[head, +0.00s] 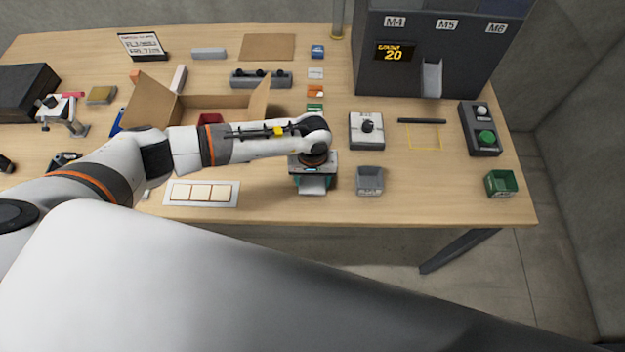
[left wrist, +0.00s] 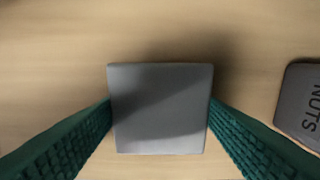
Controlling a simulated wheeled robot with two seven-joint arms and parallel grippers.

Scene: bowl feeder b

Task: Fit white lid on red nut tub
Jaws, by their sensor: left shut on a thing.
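My left gripper (head: 313,182) is shut on a flat, square, pale grey-white lid (head: 312,188), low over the front middle of the table. In the left wrist view the lid (left wrist: 160,108) sits between the two green ribbed fingers (left wrist: 160,125). A red object (head: 210,118), possibly the red nut tub, shows partly inside the open cardboard box, left of my gripper. My arm and the box wall hide part of it, so I cannot tell its shape. My right gripper is not in view.
A grey bin (head: 370,181) stands just right of my left gripper; a grey surface marked NUTS (left wrist: 301,105) shows in the left wrist view. The cardboard box (head: 148,97) has raised flaps. A white card with tan squares (head: 233,197) lies left. A green bin (head: 501,184) stands far right.

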